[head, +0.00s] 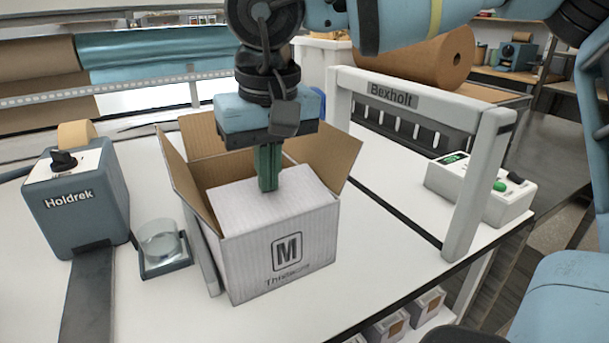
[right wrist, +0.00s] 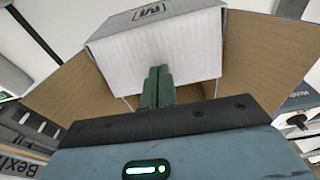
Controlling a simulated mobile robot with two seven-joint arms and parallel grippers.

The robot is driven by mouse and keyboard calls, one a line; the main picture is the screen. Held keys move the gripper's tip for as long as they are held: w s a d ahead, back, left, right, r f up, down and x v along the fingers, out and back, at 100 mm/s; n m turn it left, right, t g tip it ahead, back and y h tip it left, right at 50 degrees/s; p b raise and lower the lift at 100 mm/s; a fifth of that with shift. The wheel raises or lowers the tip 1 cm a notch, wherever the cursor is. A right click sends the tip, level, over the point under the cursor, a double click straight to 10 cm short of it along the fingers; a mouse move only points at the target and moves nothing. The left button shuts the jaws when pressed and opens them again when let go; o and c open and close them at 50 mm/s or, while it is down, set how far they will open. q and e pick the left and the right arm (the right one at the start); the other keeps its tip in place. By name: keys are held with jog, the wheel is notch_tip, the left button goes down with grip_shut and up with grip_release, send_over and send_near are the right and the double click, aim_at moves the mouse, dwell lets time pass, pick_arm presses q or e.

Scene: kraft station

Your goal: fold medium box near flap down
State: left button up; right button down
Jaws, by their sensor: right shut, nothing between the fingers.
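The white medium box (head: 275,255), marked M, stands on the white bench with its marked side facing me. Its near flap (head: 240,205) lies inward over the opening, roughly level, white outer face up; it also shows in the right wrist view (right wrist: 190,55). The left flap (head: 180,173), right flap (head: 332,150) and far flap (head: 203,134) stand open with brown inner faces showing. My right gripper (head: 268,187) is shut and empty, pointing down at the near flap; its fingertips (right wrist: 156,72) look at or just above it. Contact is unclear. My left gripper is out of view.
A grey Holdrek tape dispenser (head: 88,205) and a small holder with a clear cup (head: 162,248) stand left of the box. Bare bench lies in front.

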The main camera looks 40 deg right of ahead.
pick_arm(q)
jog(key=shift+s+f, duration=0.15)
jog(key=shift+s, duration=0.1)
pick_arm(e)
jog(key=shift+f, duration=0.2)
dwell(0.5)
pick_arm(q)
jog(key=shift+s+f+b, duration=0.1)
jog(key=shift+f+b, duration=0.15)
jog(key=shift+b, duration=0.15)
pick_arm(e)
jog(key=shift+f, duration=0.4)
